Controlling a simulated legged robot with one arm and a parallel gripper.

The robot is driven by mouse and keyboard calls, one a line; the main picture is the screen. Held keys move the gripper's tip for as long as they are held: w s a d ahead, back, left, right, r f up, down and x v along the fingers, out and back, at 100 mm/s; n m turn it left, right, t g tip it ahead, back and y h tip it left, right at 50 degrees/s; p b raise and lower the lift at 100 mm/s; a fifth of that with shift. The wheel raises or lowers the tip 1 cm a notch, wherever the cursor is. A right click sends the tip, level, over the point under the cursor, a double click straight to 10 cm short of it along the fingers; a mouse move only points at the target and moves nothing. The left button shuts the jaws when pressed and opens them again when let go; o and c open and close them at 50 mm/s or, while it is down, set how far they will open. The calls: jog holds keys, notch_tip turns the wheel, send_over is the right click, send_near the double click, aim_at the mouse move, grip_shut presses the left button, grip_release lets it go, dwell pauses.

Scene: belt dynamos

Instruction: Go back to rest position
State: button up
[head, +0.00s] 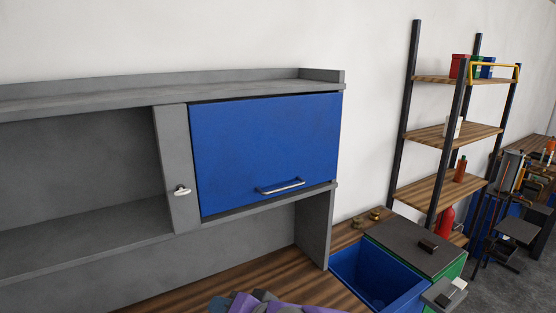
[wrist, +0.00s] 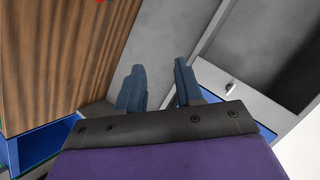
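My gripper (wrist: 160,80) shows in the wrist view with its two dark blue fingers apart and nothing between them. In the head view only the top of my purple and grey arm shows at the bottom edge, below the cabinet; the fingertips cannot be made out there. No object is held.
A grey wall cabinet (head: 175,160) has a shut blue door (head: 262,140) with a metal handle (head: 282,187). Below is a wooden worktop (head: 262,278). At right stand an open blue bin (head: 372,275) and a wooden shelf rack (head: 442,190) with several items.

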jog(key=s+d+f+n+g+h, duration=0.1)
jog(key=s+d+f+g+h, duration=0.3)
jog(key=s+d, duration=0.6)
jog(key=s+d+f+n+g+h, duration=0.1)
jog(key=s+d+f+g+h, duration=0.3)
jog(key=s+d+f, duration=0.3)
jog(key=s+d+g, duration=0.1)
jog(key=s+d, duration=0.3)
jog(key=d, duration=0.2)
jog(key=shift+f+n+g+h, duration=0.25)
jog(key=shift+n+g+h, duration=0.05)
jog(key=shift+h, duration=0.1)
